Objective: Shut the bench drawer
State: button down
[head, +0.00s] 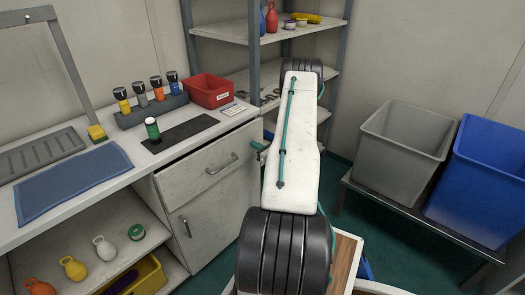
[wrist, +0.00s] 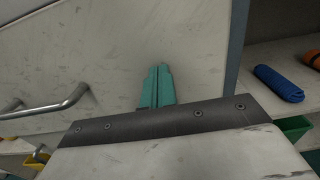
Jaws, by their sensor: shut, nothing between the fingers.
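The bench drawer (head: 208,170) is a pale, worn front with a grey bar handle (head: 222,164), under the bench top and above a cabinet door (head: 212,215). It looks flush or nearly so with the bench; I cannot tell if a small gap remains. My gripper (head: 258,146) is at the right end of the drawer front, partly hidden by my arm. In the wrist view my teal fingers (wrist: 157,84) are together and empty, pointing at a pale surface that appears to be the drawer front (wrist: 110,60). Its handle (wrist: 45,106) is to their left. Contact is unclear.
Grey shelving (head: 255,40) stands behind my arm. Grey (head: 400,145) and blue (head: 485,170) tubs stand at right.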

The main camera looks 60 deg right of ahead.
jog(key=x, duration=0.2)
jog(key=shift+w+d+r, duration=0.1)
jog(key=shift+w, duration=0.2)
jog(key=shift+w+r, duration=0.15)
jog(key=v, duration=1.4)
jog(key=shift+s+f, duration=0.3)
jog(key=shift+s, duration=0.1)
jog(key=shift+f, duration=0.1)
